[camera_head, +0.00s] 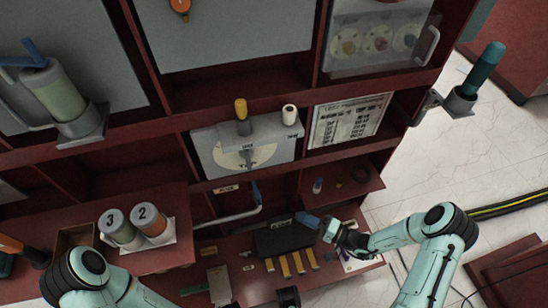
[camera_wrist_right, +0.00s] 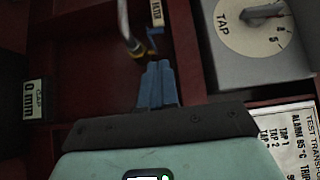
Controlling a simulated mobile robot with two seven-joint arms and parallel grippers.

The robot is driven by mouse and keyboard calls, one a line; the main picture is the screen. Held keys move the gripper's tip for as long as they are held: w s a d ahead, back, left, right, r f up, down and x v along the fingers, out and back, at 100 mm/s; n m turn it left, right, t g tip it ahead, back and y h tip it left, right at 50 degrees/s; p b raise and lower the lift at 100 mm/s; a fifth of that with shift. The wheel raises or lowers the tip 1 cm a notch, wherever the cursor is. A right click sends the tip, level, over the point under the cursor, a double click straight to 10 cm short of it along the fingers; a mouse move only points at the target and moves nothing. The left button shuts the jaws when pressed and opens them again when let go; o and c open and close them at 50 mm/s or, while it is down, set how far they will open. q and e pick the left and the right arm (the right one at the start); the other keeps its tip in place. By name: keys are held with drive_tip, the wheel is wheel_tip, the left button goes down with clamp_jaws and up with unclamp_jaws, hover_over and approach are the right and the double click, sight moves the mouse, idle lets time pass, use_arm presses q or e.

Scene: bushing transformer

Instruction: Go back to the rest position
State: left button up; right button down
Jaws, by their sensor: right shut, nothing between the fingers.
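My right gripper (camera_head: 308,220) reaches in from the right over the lower shelf of the dark red cabinet (camera_head: 290,80). Its blue fingers are together and hold nothing. In the right wrist view the shut fingers (camera_wrist_right: 158,75) point up toward a pipe with a brass-coloured end (camera_wrist_right: 136,45), and I cannot tell whether they touch it. My left arm (camera_head: 90,275) shows at the lower left and runs along the bottom edge, but its fingers do not show.
A TAP dial box (camera_head: 215,150) stands above the shelf, with a printed sheet (camera_head: 350,118) beside it. A bent pipe (camera_head: 230,217) sticks out below. Numbered cylinders (camera_head: 150,222) stand at left; a teal cylinder (camera_head: 484,70) is at upper right.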

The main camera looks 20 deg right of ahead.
drive_tip(key=shift+a, duration=0.1)
drive_tip(key=s+a+f+n+g+h+p, duration=0.1)
drive_tip(key=s+a+f+n+g+p, duration=0.15)
drive_tip(key=s+a+g, duration=0.55)
drive_tip(key=s+a+f+n+g+p, duration=0.1)
drive_tip(key=s+a+g+p, duration=0.4)
drive_tip(key=s, duration=0.5)
use_arm(q)
wheel_tip(320, 180, up, 12)
drive_tip(key=p, duration=0.5)
drive_tip(key=shift+w+r+g+p, duration=0.15)
drive_tip(key=shift+w+g+p, duration=0.1)
drive_tip(key=shift+g+p, duration=0.1)
use_arm(e)
drive_tip(key=s+d+r+n+h, duration=0.1)
drive_tip(key=s+d+r+h, duration=0.1)
drive_tip(key=d+h, duration=0.3)
drive_tip(key=s+h, duration=0.1)
drive_tip(key=h, duration=0.2)
drive_tip(key=shift+s+r+h, duration=0.2)
drive_tip(key=shift+s+h, duration=0.05)
drive_tip(key=shift+h, duration=0.05)
